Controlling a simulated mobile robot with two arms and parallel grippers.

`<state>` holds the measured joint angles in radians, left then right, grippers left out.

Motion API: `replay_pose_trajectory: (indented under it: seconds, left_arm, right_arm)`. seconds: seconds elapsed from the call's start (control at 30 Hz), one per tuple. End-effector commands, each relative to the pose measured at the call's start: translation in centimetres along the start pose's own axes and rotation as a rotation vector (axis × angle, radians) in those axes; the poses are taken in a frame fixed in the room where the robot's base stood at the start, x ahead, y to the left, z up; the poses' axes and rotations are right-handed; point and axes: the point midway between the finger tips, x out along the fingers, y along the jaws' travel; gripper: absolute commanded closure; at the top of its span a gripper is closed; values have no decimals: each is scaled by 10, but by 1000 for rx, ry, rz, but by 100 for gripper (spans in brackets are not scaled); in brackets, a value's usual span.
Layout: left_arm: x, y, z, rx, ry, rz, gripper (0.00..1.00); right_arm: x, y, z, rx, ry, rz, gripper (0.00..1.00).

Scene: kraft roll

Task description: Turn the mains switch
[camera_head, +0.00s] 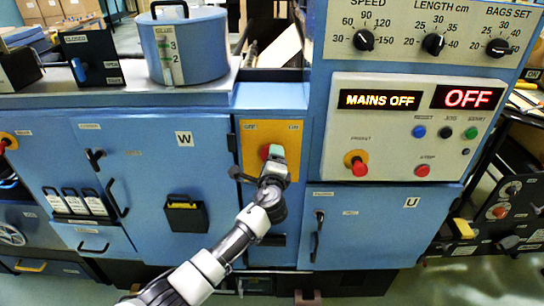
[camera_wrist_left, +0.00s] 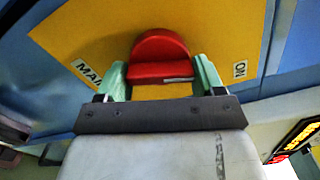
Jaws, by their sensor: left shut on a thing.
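The mains switch has a red handle (camera_wrist_left: 160,58) on a yellow plate (camera_head: 287,134) in the middle of the blue machine front. In the left wrist view the plate (camera_wrist_left: 215,30) carries a partly hidden label starting "MAI" and an "ON" label at the right. My left gripper (camera_head: 272,153) is at the plate, its green fingertips (camera_wrist_left: 162,70) on both sides of the red handle, shut on it. In the head view the gripper hides most of the handle. The display (camera_head: 379,100) reads "MAINS OFF". My right gripper is in neither view.
A control panel (camera_head: 400,150) with a red knob (camera_head: 358,165) on a yellow base and several buttons stands right of the plate. A blue glue pot (camera_head: 190,55) stands on the ledge at the upper left. Door handles (camera_head: 318,235) stick out on either side.

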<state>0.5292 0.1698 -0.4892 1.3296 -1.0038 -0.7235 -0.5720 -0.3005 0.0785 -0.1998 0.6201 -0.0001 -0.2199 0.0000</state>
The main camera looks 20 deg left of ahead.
Motion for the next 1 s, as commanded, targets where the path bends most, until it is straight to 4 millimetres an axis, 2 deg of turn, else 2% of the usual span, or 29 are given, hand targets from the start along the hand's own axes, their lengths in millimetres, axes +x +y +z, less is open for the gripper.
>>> replay_pose_trajectory:
  seconds: [0.2, 0.5, 1.0]
  left_arm:
    - [-1, 0, 0, 194, 3, 3, 56]
    - [-1, 2, 0, 385, 3, 2, 56]
    - [-1, 4, -1, 481, 4, 2, 56]
  right_arm:
    - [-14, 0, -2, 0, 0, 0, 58]
    - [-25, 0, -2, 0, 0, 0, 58]
    - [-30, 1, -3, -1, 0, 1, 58]
